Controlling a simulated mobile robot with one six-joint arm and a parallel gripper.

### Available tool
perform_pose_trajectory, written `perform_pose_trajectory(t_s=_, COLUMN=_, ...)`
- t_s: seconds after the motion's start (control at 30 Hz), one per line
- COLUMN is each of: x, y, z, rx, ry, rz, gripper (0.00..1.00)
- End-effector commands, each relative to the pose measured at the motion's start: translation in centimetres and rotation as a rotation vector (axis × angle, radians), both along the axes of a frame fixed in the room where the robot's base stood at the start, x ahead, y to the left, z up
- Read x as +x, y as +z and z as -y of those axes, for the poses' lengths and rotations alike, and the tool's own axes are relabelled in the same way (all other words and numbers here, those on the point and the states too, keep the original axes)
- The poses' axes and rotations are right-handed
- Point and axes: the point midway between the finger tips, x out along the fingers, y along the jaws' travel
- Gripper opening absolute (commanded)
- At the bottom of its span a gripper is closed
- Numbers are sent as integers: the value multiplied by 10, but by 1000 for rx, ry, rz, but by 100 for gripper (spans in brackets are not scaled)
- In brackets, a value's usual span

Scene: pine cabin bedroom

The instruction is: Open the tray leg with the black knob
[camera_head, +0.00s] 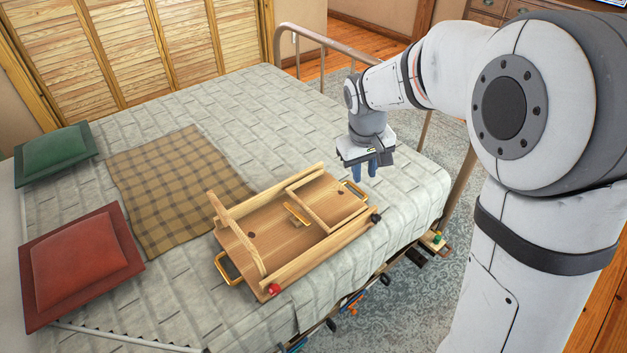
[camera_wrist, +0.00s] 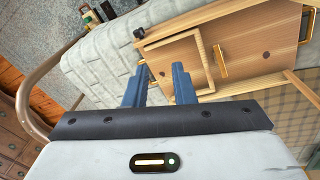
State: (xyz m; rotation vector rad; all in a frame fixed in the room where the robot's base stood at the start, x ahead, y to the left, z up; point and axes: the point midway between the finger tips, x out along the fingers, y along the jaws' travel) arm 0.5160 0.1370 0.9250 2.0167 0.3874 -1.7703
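A wooden tray (camera_head: 240,240) lies on the bed with its underside up. The black knob (camera_head: 376,217) is at the right end of its near rail; it also shows in the wrist view (camera_wrist: 139,33). The leg frame at that end (camera_head: 306,207) lies folded flat inside the tray. The other leg (camera_head: 236,234), at the end with the red knob (camera_head: 274,289), stands raised. My gripper (camera_head: 365,172) is above the bed, beyond the tray's right end, apart from it. In the wrist view its blue fingers (camera_wrist: 158,85) are spread and empty.
Gold handles sit at the tray's left end (camera_head: 228,268) and right end (camera_head: 354,189). A gold catch (camera_head: 297,213) is on its underside. A plaid blanket (camera_head: 175,185), red cushion (camera_head: 78,262) and green cushion (camera_head: 55,152) lie left. A metal bed rail (camera_head: 310,36) curves behind my gripper.

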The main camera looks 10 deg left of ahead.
Motion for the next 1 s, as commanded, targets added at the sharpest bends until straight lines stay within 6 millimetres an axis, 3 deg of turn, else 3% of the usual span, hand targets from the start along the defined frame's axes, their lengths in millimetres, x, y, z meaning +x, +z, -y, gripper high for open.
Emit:
perform_pose_trajectory(t_s=0.03, x=15, y=-29, z=-24, rx=-18, ry=51, rz=-13, gripper=23)
perform_pose_trajectory(t_s=0.2, x=49, y=-92, z=-91, rx=-63, ry=187, rz=-27, gripper=23)
perform_pose_trajectory(t_s=0.4, x=64, y=-146, z=-143, rx=-98, ry=291, rz=-34, gripper=23)
perform_pose_trajectory(t_s=0.6, x=68, y=-167, z=-158, rx=-110, ry=324, rz=-35, gripper=23)
perform_pose_trajectory(t_s=1.0, x=76, y=-225, z=-149, rx=-111, ry=321, rz=-38, gripper=23)
